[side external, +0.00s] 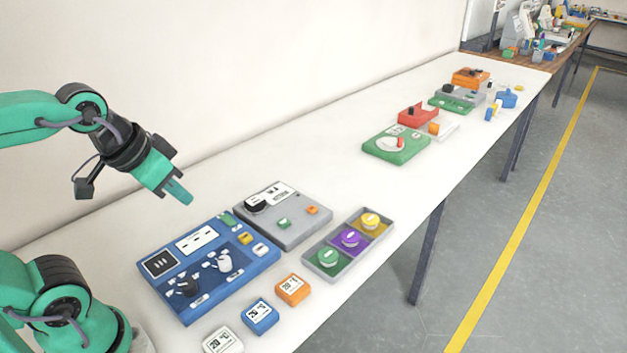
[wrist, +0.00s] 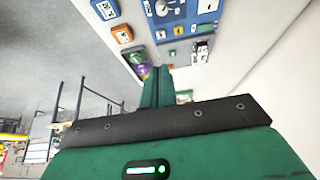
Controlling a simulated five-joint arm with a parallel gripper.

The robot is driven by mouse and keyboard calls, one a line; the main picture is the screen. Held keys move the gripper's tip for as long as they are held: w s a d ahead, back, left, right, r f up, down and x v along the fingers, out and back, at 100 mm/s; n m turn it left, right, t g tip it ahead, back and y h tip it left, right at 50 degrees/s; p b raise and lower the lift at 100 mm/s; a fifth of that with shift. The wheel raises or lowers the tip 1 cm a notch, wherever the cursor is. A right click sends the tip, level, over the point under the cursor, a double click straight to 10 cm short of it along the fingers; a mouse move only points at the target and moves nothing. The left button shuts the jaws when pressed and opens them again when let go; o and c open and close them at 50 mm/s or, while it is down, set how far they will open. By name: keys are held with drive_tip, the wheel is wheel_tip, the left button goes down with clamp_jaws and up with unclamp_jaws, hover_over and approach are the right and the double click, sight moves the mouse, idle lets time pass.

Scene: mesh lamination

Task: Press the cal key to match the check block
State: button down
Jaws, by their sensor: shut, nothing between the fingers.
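My gripper (side external: 182,194) is shut and empty, raised above the table behind the blue panel (side external: 178,308). In the wrist view its closed green fingers (wrist: 156,82) point toward the tray. The panel carries a green key (side external: 228,219), a yellow key (side external: 244,238) and a white key (side external: 260,249) along its right edge; their labels are too small to read, so I cannot tell which is cal. Orange (side external: 292,289), blue (side external: 260,317) and white (side external: 223,341) blocks with small displays lie in front; which is the check block is unclear. My gripper touches none of these.
A grey panel (side external: 300,238) with a black dial adjoins the blue panel. A grey tray (side external: 318,272) holds green, purple and yellow round pieces. A green device (side external: 408,153) and other equipment stand farther along the white table. Bare table lies between them.

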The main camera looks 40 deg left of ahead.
drive_tip(key=shift+w, duration=0.15)
idle(0.5)
drive_tip(key=m+t, duration=0.4)
drive_tip(key=m, duration=0.4)
hover_over(312, 209)
wheel_tip(312, 209, down, 11)
drive_tip(key=shift+s+a+r, duration=0.15)
drive_tip(key=shift+s+r, duration=0.05)
drive_tip(key=shift+s, duration=0.15)
drive_tip(key=shift+f, duration=0.2)
drive_tip(key=shift+f, duration=4.25)
